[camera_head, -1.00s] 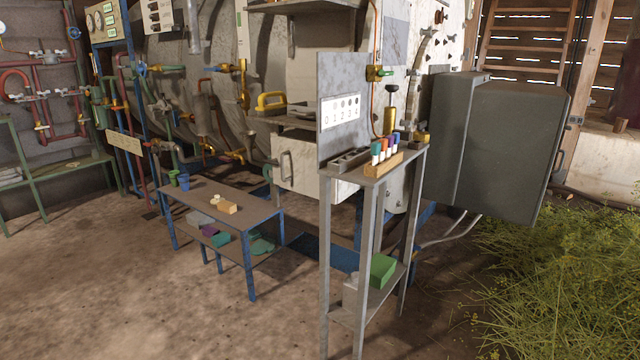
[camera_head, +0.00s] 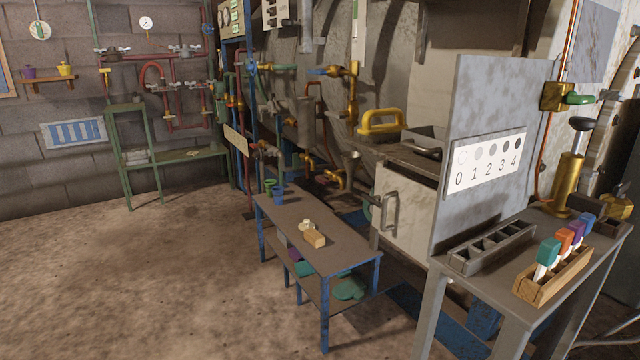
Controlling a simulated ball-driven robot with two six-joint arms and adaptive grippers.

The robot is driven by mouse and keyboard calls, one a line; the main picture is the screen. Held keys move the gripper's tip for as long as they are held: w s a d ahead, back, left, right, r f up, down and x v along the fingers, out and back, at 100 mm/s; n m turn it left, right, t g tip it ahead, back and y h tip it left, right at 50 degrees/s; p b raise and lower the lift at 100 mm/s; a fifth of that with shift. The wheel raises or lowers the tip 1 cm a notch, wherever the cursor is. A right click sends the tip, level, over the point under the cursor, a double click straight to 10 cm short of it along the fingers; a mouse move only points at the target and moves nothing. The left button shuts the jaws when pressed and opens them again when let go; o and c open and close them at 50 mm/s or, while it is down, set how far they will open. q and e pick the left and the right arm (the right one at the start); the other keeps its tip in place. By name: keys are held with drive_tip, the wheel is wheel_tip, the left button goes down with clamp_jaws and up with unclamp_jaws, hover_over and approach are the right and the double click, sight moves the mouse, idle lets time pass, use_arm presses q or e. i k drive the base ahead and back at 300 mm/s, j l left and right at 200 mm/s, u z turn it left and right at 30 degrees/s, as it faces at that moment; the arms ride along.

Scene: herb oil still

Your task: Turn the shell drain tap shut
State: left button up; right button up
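Several taps and valves show on the still's pipework; I cannot tell which is the shell drain tap. A brass valve with a blue lever (camera_head: 325,71) sits on the pipes at upper middle. A brass block with a green lever (camera_head: 578,98) is on the wall at right. Neither of my grippers is in view.
A low blue-legged table (camera_head: 335,255) with small cups and a block stands in the middle. A grey stand (camera_head: 490,296) with a rack of coloured-cap bottles (camera_head: 552,276) is close at right, beside a numbered panel (camera_head: 488,165). The floor (camera_head: 130,280) at left is clear.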

sight(325, 180)
drive_tip(key=i+j, duration=0.5)
drive_tip(key=i+j+z, duration=0.15)
drive_tip(key=i+j, duration=0.4)
drive_tip(key=j, duration=0.1)
